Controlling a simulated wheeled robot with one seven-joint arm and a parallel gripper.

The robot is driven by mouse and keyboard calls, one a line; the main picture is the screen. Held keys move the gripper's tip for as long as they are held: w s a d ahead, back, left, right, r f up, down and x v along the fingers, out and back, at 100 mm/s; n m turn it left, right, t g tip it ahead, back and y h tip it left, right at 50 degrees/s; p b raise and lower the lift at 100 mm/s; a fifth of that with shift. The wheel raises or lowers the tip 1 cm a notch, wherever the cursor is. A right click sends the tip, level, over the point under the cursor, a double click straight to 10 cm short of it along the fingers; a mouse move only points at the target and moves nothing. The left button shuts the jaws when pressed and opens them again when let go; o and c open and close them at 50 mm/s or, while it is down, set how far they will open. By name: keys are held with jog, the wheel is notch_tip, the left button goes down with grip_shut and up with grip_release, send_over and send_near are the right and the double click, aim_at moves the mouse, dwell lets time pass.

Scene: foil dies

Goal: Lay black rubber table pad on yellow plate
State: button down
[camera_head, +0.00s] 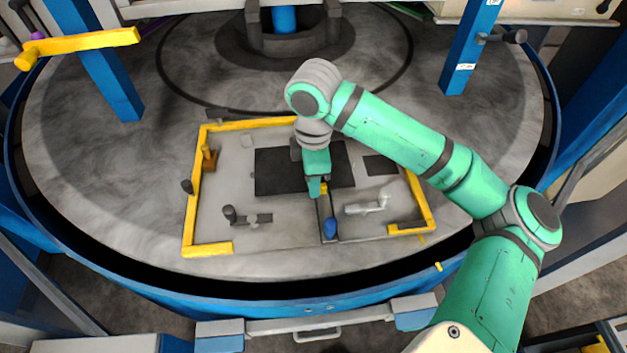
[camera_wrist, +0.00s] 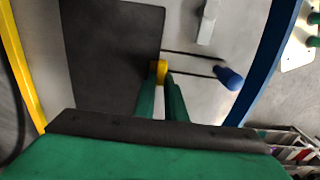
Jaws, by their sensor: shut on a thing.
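The black pad (camera_head: 278,172) is a dark flat rectangle over the middle of a grey plate with yellow edge strips (camera_head: 188,215). In the wrist view the pad (camera_wrist: 108,50) fills the left-centre. Whether it touches the plate all over cannot be told. My gripper (camera_head: 318,192) points down at the pad's near right part and covers some of it. In the wrist view its two green fingers (camera_wrist: 160,88) are close together on a small yellow piece (camera_wrist: 158,71) at the pad's edge. Whether this piece belongs to the pad or to the nearby rods is unclear.
A blue knob (camera_head: 330,228) with dark rods lies just nearer than my gripper. A pale handle (camera_head: 368,207) is to its right, a dark clamp (camera_head: 250,217) to its left. A small dark rectangle (camera_head: 381,165) lies right of the pad. Blue posts (camera_head: 100,65) stand behind.

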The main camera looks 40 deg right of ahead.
jog(key=shift+f, duration=1)
jog(key=c, duration=1.7)
grip_release()
jog(key=shift+c, duration=0.2)
notch_tip(320, 180, up, 11)
jog(key=shift+f, duration=0.1)
